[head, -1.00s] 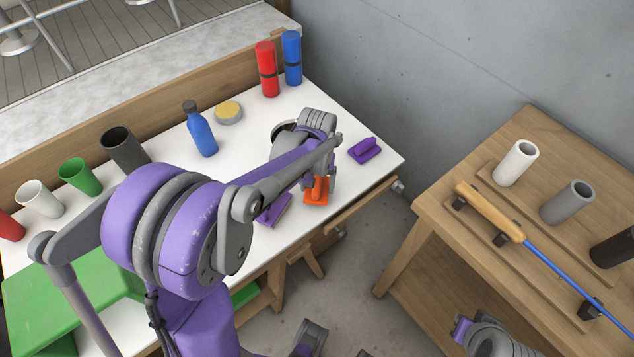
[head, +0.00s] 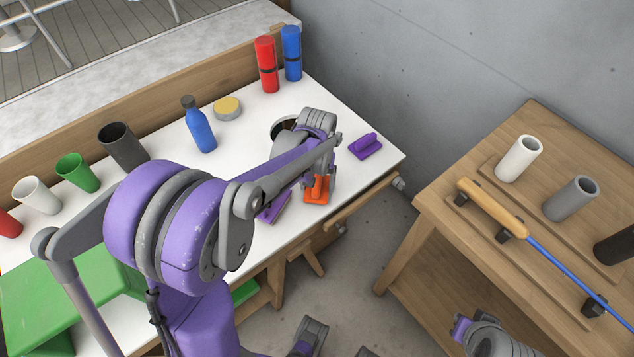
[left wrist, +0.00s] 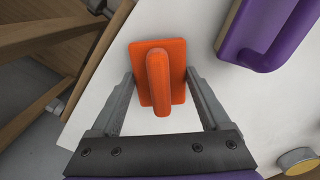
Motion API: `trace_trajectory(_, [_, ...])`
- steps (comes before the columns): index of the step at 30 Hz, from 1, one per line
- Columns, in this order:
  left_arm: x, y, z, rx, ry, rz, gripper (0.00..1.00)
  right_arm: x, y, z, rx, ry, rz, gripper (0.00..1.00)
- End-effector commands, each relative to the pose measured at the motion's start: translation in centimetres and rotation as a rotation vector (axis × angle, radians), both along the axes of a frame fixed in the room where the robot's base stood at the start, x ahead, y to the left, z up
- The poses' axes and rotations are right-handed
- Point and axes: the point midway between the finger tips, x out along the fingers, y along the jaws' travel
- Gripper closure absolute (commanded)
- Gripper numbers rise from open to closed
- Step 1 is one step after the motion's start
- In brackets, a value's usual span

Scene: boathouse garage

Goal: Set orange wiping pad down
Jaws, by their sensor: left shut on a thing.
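The orange wiping pad (head: 316,190) is at the near right edge of the white tabletop (head: 255,150). The left wrist view shows the pad (left wrist: 177,85) from above, a flat plate with a raised bar handle. My left gripper (head: 318,178) points down over it, and its fingers (left wrist: 160,105) stand on either side of the pad, shut on it. I cannot tell whether the pad's underside touches the table. My right arm shows only partly at the bottom edge (head: 485,335); its finger state is unclear.
A purple pad (head: 365,146) lies right of the gripper, another (head: 273,207) close on its left. A blue bottle (head: 201,127), a yellow-topped tin (head: 228,108) and several cups stand farther back. A wooden bench (head: 440,205) with tubes is at right, across a floor gap.

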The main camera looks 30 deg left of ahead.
Motion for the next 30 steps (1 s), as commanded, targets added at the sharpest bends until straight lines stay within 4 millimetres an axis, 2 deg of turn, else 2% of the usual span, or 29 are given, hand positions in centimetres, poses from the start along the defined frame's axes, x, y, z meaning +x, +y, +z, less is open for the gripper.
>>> trace_trajectory(17, [-0.01, 0.01, -0.64, 0.0, 0.0, 0.0, 0.9, -0.07, 0.0, -0.52, 0.0, 0.002, 0.0, 1.0])
trace_trajectory(18, [-0.01, 0.01, -0.63, 0.0, 0.0, 0.0, 0.16, -0.07, 0.0, -0.51, 0.0, 0.002, 0.0, 1.0])
trace_trajectory(21, [-0.01, 0.0, -0.59, 0.0, 0.0, 0.0, 0.0, -0.07, 0.0, -0.47, 0.0, 0.002, 0.0, 1.0])
trace_trajectory(30, [-0.02, 0.0, -0.19, 0.0, 0.0, 0.0, 0.0, -0.05, 0.0, -0.4, 0.0, 0.001, 0.0, 1.0])
